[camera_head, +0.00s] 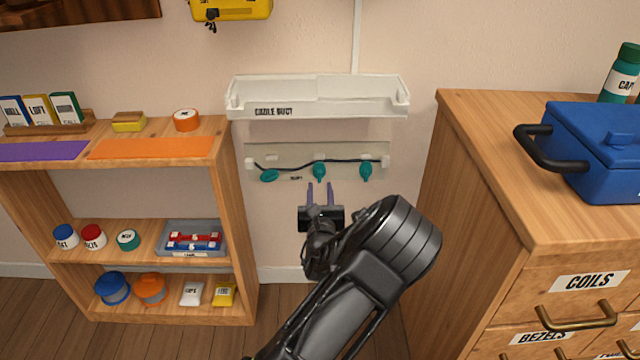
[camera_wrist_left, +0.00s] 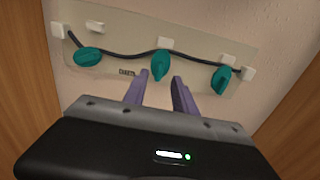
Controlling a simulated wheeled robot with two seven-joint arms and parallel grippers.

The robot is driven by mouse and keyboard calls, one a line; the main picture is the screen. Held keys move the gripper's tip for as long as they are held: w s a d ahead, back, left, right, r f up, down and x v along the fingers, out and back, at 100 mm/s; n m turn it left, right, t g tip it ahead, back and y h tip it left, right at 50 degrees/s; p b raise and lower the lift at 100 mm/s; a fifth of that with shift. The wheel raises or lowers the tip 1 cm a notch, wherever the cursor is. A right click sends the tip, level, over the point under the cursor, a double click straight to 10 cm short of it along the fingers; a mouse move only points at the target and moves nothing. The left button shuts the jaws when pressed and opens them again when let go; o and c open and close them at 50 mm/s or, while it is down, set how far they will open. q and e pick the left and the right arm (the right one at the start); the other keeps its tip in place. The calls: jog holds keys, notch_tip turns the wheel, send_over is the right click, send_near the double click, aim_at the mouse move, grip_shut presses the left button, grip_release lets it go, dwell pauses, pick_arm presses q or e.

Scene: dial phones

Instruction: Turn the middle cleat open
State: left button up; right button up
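The middle cleat (camera_head: 319,172) is teal and points downward below a dark cable on a pale wall panel (camera_head: 345,152). It also shows in the left wrist view (camera_wrist_left: 160,65). The left cleat (camera_head: 269,175) lies nearly sideways; the right cleat (camera_head: 366,171) points mostly down. My left gripper (camera_head: 320,187) is open, with two purple fingers pointing up at the panel. It is just below the middle cleat, and in the left wrist view the cleat's lower tip lies just beyond the gap between the fingertips (camera_wrist_left: 158,78). Nothing is between the fingers. My right gripper is out of view.
A white cable duct tray (camera_head: 320,108) juts from the wall above the panel. A wooden shelf (camera_head: 232,215) with small goods stands at left. A wooden drawer cabinet (camera_head: 470,200) with a blue box (camera_head: 600,140) stands at right. The wall below the panel is bare.

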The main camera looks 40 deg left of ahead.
aim_at(319, 177)
pick_arm(q)
jog(key=b+x, duration=0.1)
jog(key=x, duration=0.3)
jog(key=shift+w+a, duration=0.1)
jog(key=shift+a, duration=0.05)
jog(key=shift+c, duration=0.4)
grip_shut()
